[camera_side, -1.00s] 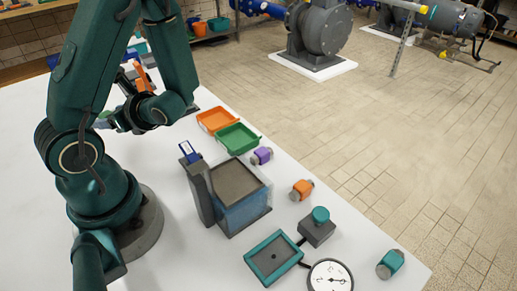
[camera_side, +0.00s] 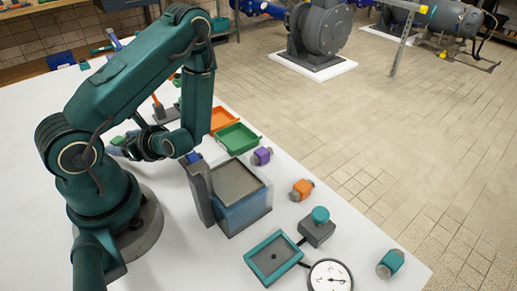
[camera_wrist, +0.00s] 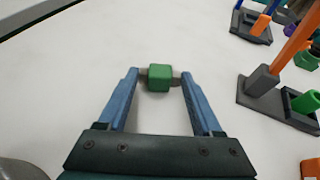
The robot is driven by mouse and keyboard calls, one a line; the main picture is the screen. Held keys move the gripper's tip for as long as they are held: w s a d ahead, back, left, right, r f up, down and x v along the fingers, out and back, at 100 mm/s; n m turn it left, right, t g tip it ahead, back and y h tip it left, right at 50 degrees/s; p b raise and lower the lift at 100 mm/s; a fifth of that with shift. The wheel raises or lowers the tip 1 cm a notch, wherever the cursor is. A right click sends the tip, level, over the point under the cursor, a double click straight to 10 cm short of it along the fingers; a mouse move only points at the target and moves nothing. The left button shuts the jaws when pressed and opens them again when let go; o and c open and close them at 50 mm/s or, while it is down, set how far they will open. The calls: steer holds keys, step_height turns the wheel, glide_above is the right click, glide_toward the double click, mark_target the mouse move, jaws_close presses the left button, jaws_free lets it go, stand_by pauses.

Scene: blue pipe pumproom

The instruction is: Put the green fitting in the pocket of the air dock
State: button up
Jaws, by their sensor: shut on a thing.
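The green fitting (camera_wrist: 159,77), a green block with grey ends, is between my fingertips in the wrist view. My gripper (camera_wrist: 160,78) is shut on it, one blue finger at each grey end. In the side view the fitting (camera_side: 117,140) shows small at my gripper (camera_side: 118,146), left of the grey post and partly hidden. I cannot tell its exact height over the white table. What looks like the air dock (camera_side: 273,257) is a teal-rimmed block with a dark recess, front centre in the side view, far to the right of my gripper. Its recess looks empty.
A tall grey-and-blue tank (camera_side: 240,200) with a post stands between my gripper and the dock. A knobbed block (camera_side: 317,228) and gauge (camera_side: 330,276) adjoin the dock. Green (camera_side: 237,138) and orange trays, plus purple, orange and teal (camera_side: 390,264) fittings, lie along the right edge.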

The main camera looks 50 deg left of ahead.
steer(key=shift+f, duration=0.15)
steer(key=o, duration=1.5)
steer(key=shift+r, duration=0.2)
step_height(320, 180, up, 4)
glide_above(157, 168)
steer(key=shift+w+d+r, duration=0.15)
steer(key=shift+d+r, duration=0.1)
steer(key=shift+d, duration=0.25)
